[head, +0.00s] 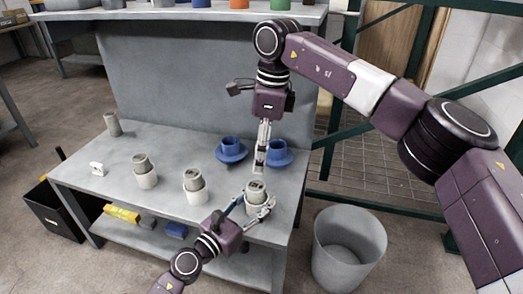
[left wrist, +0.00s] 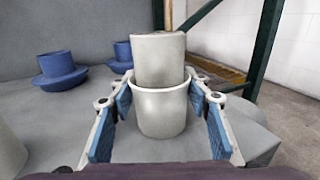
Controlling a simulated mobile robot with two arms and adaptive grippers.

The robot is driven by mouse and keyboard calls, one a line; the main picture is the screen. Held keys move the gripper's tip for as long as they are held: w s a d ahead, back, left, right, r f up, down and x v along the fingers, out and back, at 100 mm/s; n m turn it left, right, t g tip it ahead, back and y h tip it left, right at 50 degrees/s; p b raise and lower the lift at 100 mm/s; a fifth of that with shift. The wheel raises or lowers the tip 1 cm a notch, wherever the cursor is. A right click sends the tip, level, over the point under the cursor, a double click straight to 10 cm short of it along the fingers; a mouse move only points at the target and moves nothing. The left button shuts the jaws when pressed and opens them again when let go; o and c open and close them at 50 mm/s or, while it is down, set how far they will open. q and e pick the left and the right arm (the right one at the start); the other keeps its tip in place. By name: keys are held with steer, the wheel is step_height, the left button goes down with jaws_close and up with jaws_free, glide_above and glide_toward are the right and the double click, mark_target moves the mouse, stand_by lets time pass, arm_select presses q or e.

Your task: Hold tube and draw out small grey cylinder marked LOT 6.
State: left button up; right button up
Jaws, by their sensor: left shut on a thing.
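A pale tube (head: 257,208) stands at the front right of the grey table with a small grey cylinder (head: 256,187) rising out of its top. My left gripper (head: 258,202) is shut on this tube, one finger on each side. In the left wrist view the tube (left wrist: 162,112) is between the blue finger pads, and the cylinder (left wrist: 158,62) sits slightly tilted in it. My right gripper (head: 260,168) points down just above the cylinder; whether its fingers are apart is unclear. Two more tubes with cylinders stand to the left (head: 194,194) (head: 146,180). No lot marking is readable.
A lone grey cylinder (head: 112,124) and a small white object (head: 97,168) are at the table's left. A grey bin (head: 349,250) stands on the floor at the right. A raised shelf runs along the back.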

mark_target(256, 186)
steer(key=f, duration=0.4)
steer(key=a+f, duration=0.1)
steer(key=f, duration=0.6)
steer(key=shift+a+f, duration=0.2)
steer(key=shift+f, duration=0.15)
jaws_close()
steer(key=shift+w+r, duration=0.1)
steer(key=shift+r, duration=0.15)
arm_select(q)
steer(key=shift+f, duration=0.1)
arm_select(e)
steer(key=shift+r, duration=1.4)
steer(key=shift+r, duration=1.45)
